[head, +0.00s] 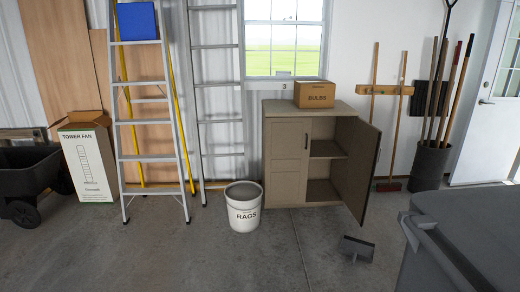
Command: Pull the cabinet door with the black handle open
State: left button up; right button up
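A beige cabinet (334,106) stands against the back wall, right of centre in the head view. Its left door (284,160) is shut and carries a small vertical black handle (306,141) near its right edge. Its right door (356,166) stands wide open, swung out toward the right and front. The open door's outer face is hidden, so I cannot tell whether it has a handle. The open half shows bare shelves. Neither of my grippers is in view.
A cardboard box marked BULBS (315,95) sits on the cabinet. A white RAGS bucket (244,209) stands at its front left. A small dark object (357,248) lies before the open door. A large grey bin (470,235) blocks the lower right. The middle floor is clear.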

aim_at(288, 139)
jog(key=i, duration=2.3)
